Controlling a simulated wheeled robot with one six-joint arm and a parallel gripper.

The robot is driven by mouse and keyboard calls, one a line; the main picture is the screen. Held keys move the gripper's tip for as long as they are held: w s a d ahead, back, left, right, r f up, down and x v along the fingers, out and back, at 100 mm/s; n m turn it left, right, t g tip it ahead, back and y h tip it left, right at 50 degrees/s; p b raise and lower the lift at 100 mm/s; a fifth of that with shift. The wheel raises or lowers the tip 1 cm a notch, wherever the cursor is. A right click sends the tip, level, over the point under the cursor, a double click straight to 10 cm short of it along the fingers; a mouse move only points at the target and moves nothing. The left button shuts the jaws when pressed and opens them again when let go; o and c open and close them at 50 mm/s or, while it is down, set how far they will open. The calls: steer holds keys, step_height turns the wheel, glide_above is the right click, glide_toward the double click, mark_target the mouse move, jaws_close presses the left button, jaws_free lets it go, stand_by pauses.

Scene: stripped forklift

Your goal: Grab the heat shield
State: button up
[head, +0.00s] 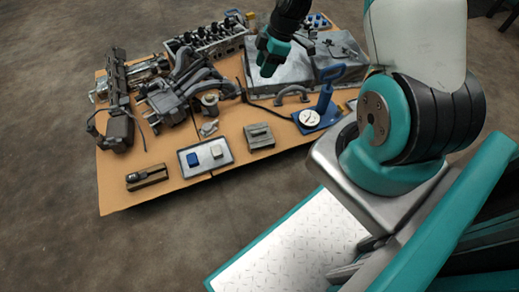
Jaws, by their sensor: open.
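A small ribbed grey metal piece (258,136) lies near the table's front edge and could also be a shield. I see no object between the fingers, and I cannot tell how high they are above the table.
The brown table (125,190) is crowded with engine parts. A dark manifold (186,88) and cylinder head (205,42) lie left of my gripper. A blue-handled tool (325,98) stands to the right. A white tray (205,168) lies in front.

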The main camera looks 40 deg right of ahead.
steer(key=n+b, duration=0.1)
steer(key=b, duration=0.4)
glide_toward(260, 131)
steer(key=b+x, duration=0.3)
steer(key=b, duration=0.2)
steer(key=shift+w+d+f+b, duration=0.1)
steer(key=shift+d+f+b, duration=0.05)
steer(key=shift+f+b, duration=0.15)
steer(key=b+x, duration=0.4)
steer(key=x, duration=0.2)
steer(key=shift+a, duration=0.25)
steer(key=shift+r, duration=0.2)
jaws_close()
